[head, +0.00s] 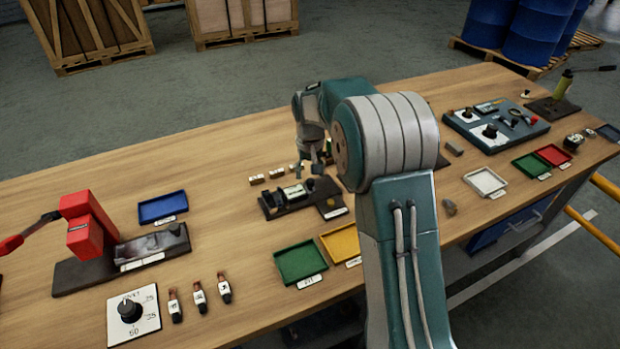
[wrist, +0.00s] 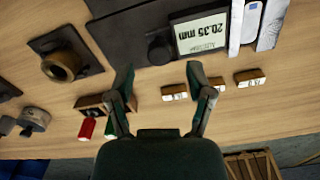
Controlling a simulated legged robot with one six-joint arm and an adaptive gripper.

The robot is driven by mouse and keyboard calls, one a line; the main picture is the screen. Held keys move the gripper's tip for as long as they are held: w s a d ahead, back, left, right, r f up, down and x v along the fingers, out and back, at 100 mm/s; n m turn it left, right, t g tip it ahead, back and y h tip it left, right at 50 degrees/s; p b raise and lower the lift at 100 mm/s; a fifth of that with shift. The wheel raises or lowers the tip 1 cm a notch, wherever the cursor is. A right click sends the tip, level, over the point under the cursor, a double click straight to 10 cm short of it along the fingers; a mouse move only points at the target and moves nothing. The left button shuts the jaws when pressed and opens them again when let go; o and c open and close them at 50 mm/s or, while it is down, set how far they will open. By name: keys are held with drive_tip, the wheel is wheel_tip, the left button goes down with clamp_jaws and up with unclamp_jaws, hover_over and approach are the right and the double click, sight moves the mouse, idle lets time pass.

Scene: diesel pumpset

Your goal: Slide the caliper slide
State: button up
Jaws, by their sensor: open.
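The caliper fixture (head: 292,193) sits on a dark base near the middle of the bench in the head view. In the wrist view, its upside-down display (wrist: 203,35) reads 20.35 mm, with a round black knob (wrist: 160,48) beside it. I cannot tell exactly which part is the slide. My gripper (wrist: 160,76) is open and empty, its fingertips spread on either side of the knob's line and apart from it in the picture. In the head view my gripper (head: 310,165) hangs just behind the caliper, partly hidden by my arm.
Small labelled blocks (wrist: 174,92) lie in a row by the caliper. A brass ring (wrist: 60,65) sits on a dark plate. Green (head: 300,262) and yellow (head: 342,243) trays lie in front. A red device (head: 85,225) stands left. The bench's back left is clear.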

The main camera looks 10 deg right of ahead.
drive_tip(key=shift+f, duration=1.3)
clamp_jaws()
drive_tip(key=shift+w+d, duration=0.2)
drive_tip(key=shift+d, duration=0.7)
drive_tip(key=shift+w+d, duration=0.15)
drive_tip(key=shift+d, duration=0.7)
unclamp_jaws()
drive_tip(key=shift+r, duration=0.1)
